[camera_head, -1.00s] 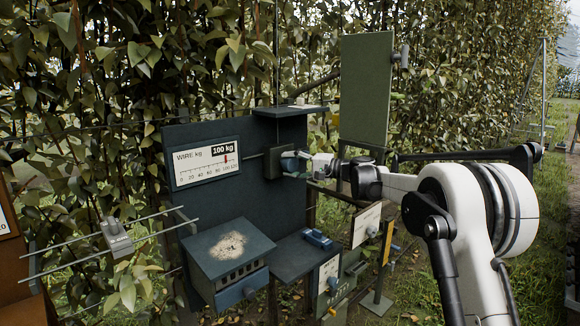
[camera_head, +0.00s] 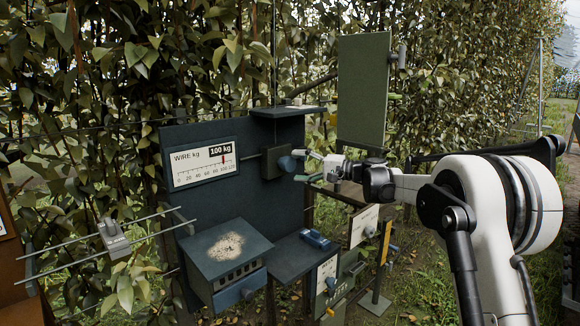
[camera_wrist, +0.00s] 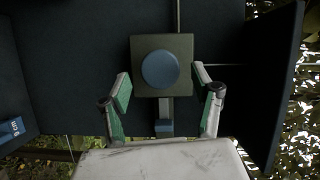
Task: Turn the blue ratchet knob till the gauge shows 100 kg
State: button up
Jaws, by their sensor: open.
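The blue ratchet knob (camera_head: 291,164) sits on a dark square housing (camera_head: 270,163) at the right of the dark panel. The wrist view shows the knob (camera_wrist: 160,70) face-on as a round blue disc on its housing (camera_wrist: 160,45).
A small shelf (camera_head: 287,111) juts out above the knob. A lower shelf (camera_head: 290,262) holds a blue object (camera_head: 316,240). A slotted box (camera_head: 226,250) stands below the gauge. A green board (camera_head: 363,90) stands behind my arm.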

jog(key=v, duration=0.7)
jog(key=shift+d, duration=0.3)
jog(key=shift+s+r, duration=0.1)
jog(key=shift+s, duration=0.05)
jog(key=s+d+h, duration=0.3)
jog(key=s+h, duration=0.5)
jog(key=s, duration=1.6)
jog(key=s+d+f+n+h, duration=0.1)
jog(key=s+d+f, duration=0.3)
jog(key=s, duration=0.5)
jog(key=s+d+f+n+h, duration=0.1)
jog(key=s+d+f+h, duration=0.3)
jog(key=s, duration=0.6)
jog(key=s+d+f+t+h, duration=0.1)
jog(key=s+d+f+h, duration=0.2)
jog(key=s, duration=0.6)
notch_tip(320, 180, down, 3)
jog(key=shift+s+d+r+n, duration=0.15)
jog(key=shift+d+n, duration=0.25)
jog(key=shift+d, duration=0.45)
